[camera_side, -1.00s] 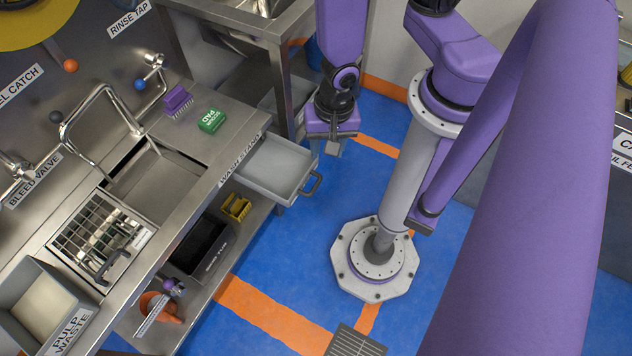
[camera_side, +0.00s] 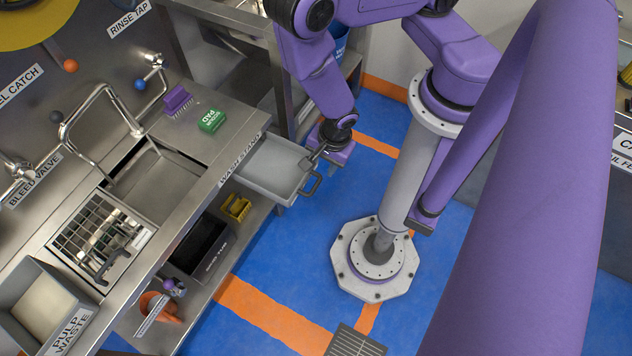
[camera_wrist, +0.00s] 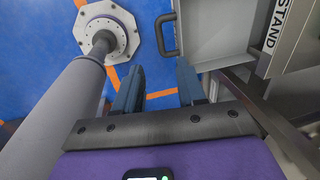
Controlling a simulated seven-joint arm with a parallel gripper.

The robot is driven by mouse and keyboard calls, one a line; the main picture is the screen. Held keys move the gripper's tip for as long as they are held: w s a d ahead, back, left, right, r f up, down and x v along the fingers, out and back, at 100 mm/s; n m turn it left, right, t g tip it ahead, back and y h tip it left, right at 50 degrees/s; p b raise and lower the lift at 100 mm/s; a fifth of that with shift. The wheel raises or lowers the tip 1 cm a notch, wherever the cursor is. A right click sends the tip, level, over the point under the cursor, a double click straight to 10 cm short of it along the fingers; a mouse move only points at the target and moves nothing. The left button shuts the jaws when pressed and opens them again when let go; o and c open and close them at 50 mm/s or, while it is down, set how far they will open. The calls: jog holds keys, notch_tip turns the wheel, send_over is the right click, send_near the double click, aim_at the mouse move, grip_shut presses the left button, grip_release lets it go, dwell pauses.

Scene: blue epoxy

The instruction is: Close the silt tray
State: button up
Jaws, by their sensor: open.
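The silt tray (camera_side: 272,178) is a grey drawer pulled out from under the wash stand's worktop, and it looks empty. Its dark bar handle (camera_side: 312,186) is on its outer end. In the wrist view the tray (camera_wrist: 212,28) is at the upper right and the handle (camera_wrist: 163,36) projects from its left side. My gripper (camera_side: 315,157) is beside the tray's outer corner, close to the handle. In the wrist view my gripper (camera_wrist: 159,76) has its two fingers apart with nothing between them, pointing toward the handle and short of it.
The steel wash stand (camera_side: 190,228) has a lower shelf with a black bin (camera_side: 200,242) and a yellow item (camera_side: 236,206). A steel frame (camera_side: 284,95) stands behind the tray. My base stands to the right. Blue floor (camera_side: 285,250) is clear in front.

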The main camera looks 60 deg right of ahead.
aim_at(315, 187)
jog(key=f, duration=0.4)
jog(key=w+f, duration=0.1)
jog(key=f, duration=0.3)
jog(key=w+f, duration=0.1)
jog(key=f, duration=0.3)
grip_shut()
